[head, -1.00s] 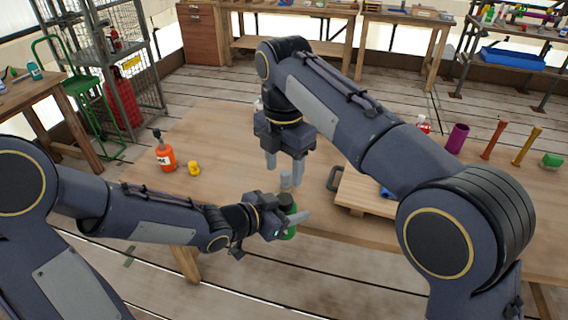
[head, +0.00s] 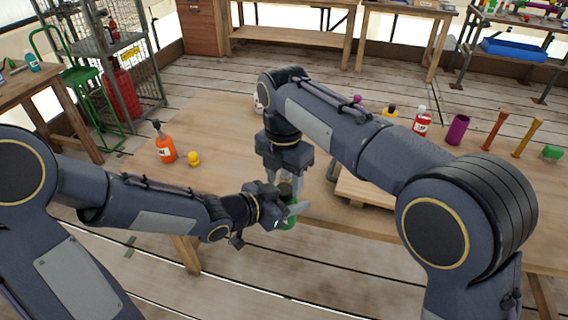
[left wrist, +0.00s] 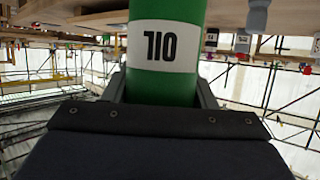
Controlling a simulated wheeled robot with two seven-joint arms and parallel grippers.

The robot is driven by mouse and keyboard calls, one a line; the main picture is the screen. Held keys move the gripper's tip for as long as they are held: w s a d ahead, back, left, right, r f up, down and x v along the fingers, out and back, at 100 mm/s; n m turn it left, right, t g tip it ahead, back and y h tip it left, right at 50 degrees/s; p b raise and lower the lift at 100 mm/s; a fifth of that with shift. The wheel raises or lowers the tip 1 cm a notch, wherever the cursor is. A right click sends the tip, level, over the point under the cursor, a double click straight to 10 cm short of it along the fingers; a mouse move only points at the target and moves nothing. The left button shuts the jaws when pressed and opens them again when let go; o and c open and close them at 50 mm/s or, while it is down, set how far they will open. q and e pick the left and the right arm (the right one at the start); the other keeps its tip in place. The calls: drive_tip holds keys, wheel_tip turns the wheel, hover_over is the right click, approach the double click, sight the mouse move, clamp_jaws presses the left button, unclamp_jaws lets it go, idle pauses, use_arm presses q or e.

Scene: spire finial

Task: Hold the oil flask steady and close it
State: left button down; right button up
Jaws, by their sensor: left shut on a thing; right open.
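My left gripper (head: 288,217) is shut on the flask's body, with a finger on each side. My right gripper (head: 284,189) is open, pointing down, with its fingers around the flask's top. A darker part at the flask's top shows between the fingers. I cannot tell whether the right fingers touch it.
An orange bottle (head: 165,145) and a small yellow thing (head: 194,158) stand on the table to the left. A wooden board (head: 366,198) lies to the right.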

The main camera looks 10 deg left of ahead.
drive_tip(key=shift+f, duration=0.75)
drive_tip(key=shift+c, duration=0.4)
drive_tip(key=c, duration=0.9)
drive_tip(key=m, duration=0.6)
drive_tip(key=shift+m, duration=0.4)
drive_tip(key=o, duration=1.1)
